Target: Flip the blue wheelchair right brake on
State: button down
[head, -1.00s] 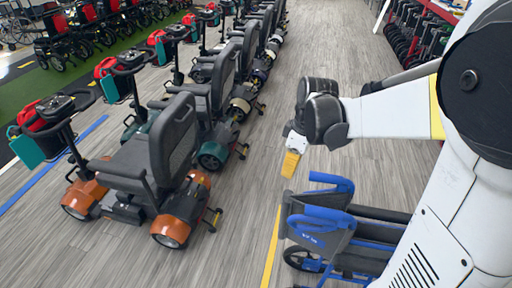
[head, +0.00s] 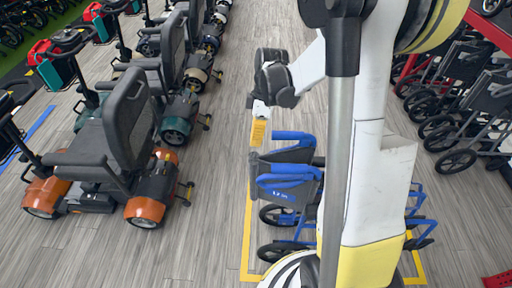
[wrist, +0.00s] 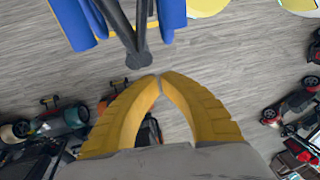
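The blue wheelchair (head: 290,188) stands on the floor in the head view, inside a yellow floor marking, partly hidden by my arm. In the wrist view its blue parts (wrist: 72,22) show at the top. A dark bar with a round black end (wrist: 140,60) reaches down close to the fingertips; I cannot tell whether it is the right brake. My gripper (head: 257,142) hangs pointing down at the wheelchair's left side in the head view. In the wrist view its yellow fingers (wrist: 159,80) meet at the tips with nothing between them. Contact with the bar cannot be told.
A row of mobility scooters stands to the left, the nearest one orange (head: 120,160). More folded wheelchairs (head: 465,110) stand on the right by a red rack. The grey floor between the scooters and the blue wheelchair is clear.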

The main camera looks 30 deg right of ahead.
jog(key=s+d+b+x, duration=0.1)
jog(key=b+x, duration=0.3)
jog(key=x, duration=0.7)
jog(key=shift+s, duration=0.5)
jog(key=shift+f, duration=0.15)
